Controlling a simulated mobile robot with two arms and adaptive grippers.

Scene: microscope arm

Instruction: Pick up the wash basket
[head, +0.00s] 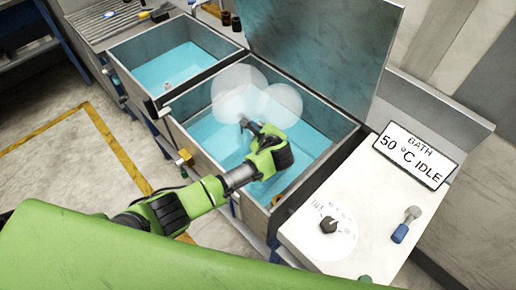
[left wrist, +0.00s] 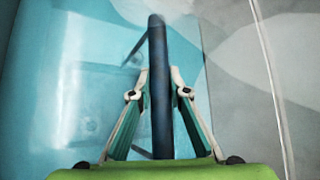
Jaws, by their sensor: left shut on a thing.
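In the left wrist view, a long dark bar (left wrist: 158,75), which looks like the wash basket's handle, runs upright between the two fingers. My left gripper (left wrist: 160,92) is shut on it. In the head view my left gripper (head: 246,124) is over the open right-hand bath (head: 222,145), pointing away from me. Pale see-through steam puffs (head: 238,90) cover the area by its fingertips. The basket's body cannot be made out in either view. My right gripper is not in view.
The bath's raised lid (head: 325,45) stands behind it. Another blue-water tank (head: 180,65) is to the left. A white control panel (head: 300,235) with a dark knob (head: 328,225), a sign (head: 415,157) reading "BATH 50 °C IDLE" and a blue-handled tool (head: 401,232) are on the right.

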